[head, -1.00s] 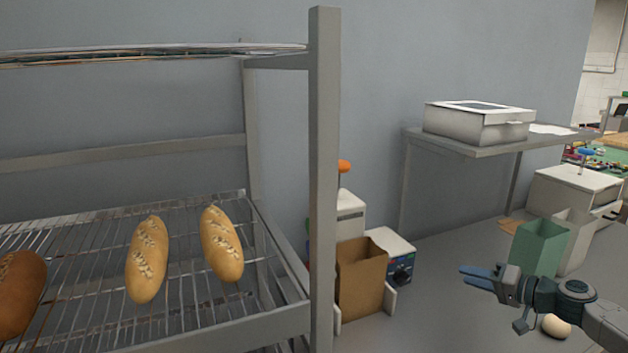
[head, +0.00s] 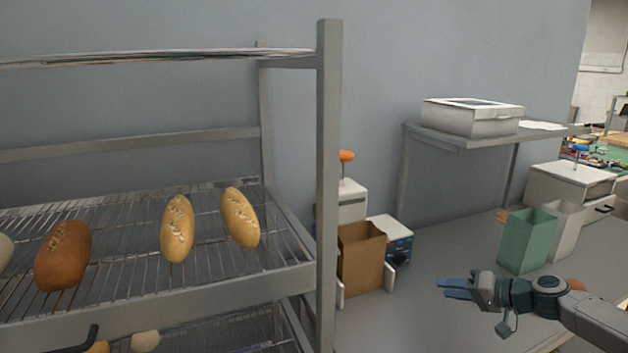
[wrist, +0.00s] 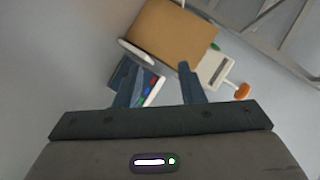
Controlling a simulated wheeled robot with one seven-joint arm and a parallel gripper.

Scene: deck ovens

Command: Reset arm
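My gripper (head: 442,289) is at the lower right of the head view, held out to the left with its blue fingers apart. It is empty and clear of the rack and the bags. In the wrist view my gripper (wrist: 157,82) shows both fingers spread, with nothing held between them.
A wire rack (head: 327,180) at left holds two pale loaves (head: 177,228) (head: 240,217) and a darker loaf (head: 63,256). The brown bag (head: 361,258) stands right of its post. A green bag (head: 526,241) stands behind my arm. A shelf (head: 465,141) bears a white box (head: 470,117).

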